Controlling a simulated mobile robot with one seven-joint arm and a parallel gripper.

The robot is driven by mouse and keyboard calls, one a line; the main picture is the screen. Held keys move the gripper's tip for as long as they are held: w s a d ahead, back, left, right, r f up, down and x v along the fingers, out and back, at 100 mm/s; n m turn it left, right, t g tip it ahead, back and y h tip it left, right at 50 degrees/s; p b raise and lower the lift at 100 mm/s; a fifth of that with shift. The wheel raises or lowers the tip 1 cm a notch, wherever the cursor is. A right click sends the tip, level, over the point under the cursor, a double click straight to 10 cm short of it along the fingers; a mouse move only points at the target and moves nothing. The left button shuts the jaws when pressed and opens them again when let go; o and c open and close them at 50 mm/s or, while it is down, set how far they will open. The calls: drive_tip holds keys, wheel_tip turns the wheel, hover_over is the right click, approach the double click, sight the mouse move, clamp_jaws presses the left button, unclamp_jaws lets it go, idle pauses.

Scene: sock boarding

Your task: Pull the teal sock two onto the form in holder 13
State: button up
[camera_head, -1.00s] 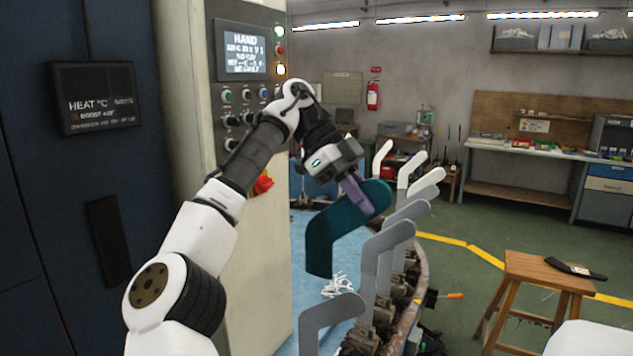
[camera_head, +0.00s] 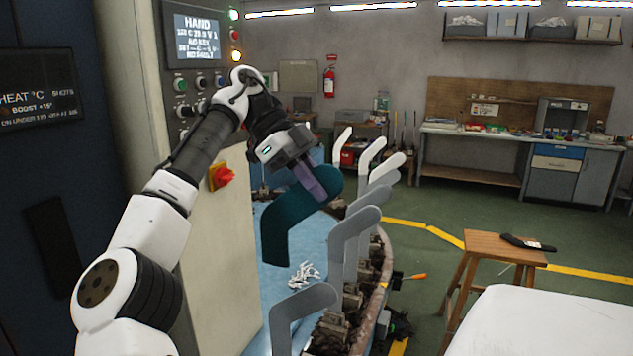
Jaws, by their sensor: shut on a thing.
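The teal sock (camera_head: 285,228) hangs in my gripper (camera_head: 312,184), with its foot end up toward the right and its open leg end down at the left. My gripper's purple fingers are shut on it near the toe. Grey foot-shaped forms stand in a curved row to the right, including a near grey form (camera_head: 350,232) just right of the sock. A lower form (camera_head: 298,308) stands at the front. I cannot read any holder numbers, so I cannot tell which form is in holder 13. Whether any form is inside the sock is hidden.
The forms stand in metal holders (camera_head: 333,330) along a curved rim. White scraps (camera_head: 303,275) lie on the blue surface inside it. A machine cabinet with a control panel (camera_head: 203,42) stands behind my arm. A wooden stool (camera_head: 490,250) and a white surface (camera_head: 545,322) are at right.

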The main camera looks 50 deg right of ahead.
sight(316, 209)
drive_tip(key=shift+w+f+b, duration=0.1)
drive_tip(key=shift+f+b, duration=0.85)
drive_tip(key=shift+f, duration=1.5)
drive_tip(key=shift+p, duration=1.4)
drive_tip(key=shift+f+b, duration=0.75)
drive_tip(key=shift+f, duration=1.85)
